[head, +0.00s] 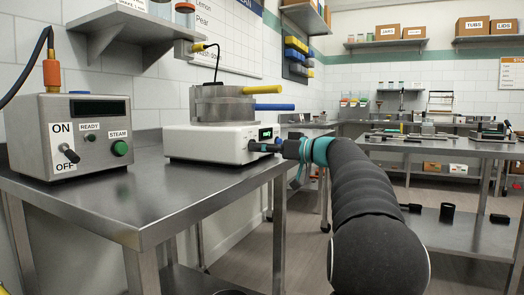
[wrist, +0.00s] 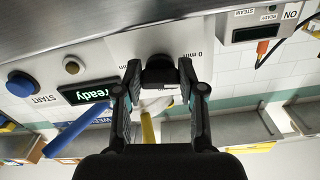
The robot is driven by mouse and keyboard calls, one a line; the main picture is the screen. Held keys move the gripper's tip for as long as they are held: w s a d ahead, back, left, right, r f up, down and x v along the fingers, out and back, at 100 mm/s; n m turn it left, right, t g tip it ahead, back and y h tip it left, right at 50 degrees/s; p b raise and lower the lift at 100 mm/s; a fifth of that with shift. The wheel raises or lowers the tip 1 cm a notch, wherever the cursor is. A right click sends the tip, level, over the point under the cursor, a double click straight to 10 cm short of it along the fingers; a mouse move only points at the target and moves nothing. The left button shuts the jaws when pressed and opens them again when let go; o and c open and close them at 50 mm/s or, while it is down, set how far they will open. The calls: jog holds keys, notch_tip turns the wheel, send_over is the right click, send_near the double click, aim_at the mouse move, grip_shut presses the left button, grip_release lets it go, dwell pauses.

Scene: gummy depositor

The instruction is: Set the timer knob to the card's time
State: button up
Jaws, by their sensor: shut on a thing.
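The timer knob (wrist: 160,70) is black and sits on the front panel of a white machine (head: 205,144), beside "0 min" lettering. My gripper (wrist: 159,76) is shut on the knob, one finger on each side of it. The wrist view is upside down. The machine's green display (wrist: 84,94) reads "ready", with a blue START button (wrist: 21,83) beyond it. In the head view my gripper (head: 268,147) meets the machine's front right side, and the knob is hard to make out there. I cannot make out the card with the time.
A metal pot (head: 215,104) with yellow and blue handles stands on the machine. A grey steam box (head: 72,135) with an ON/OFF switch stands to the left on the same steel table (head: 110,205). A wall board (head: 225,35) lists flavours. Floor is open between the tables.

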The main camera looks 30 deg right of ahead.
jog(key=m, duration=0.5)
jog(key=shift+a+m+p, duration=0.1)
jog(key=shift+m+p, duration=0.25)
jog(key=shift+m, duration=0.05)
dwell(0.4)
jog(key=o, duration=1.1)
jog(key=shift+o, duration=0.2)
jog(key=shift+s, duration=0.1)
jog(key=v, duration=1.2)
jog(key=shift+m, duration=0.3)
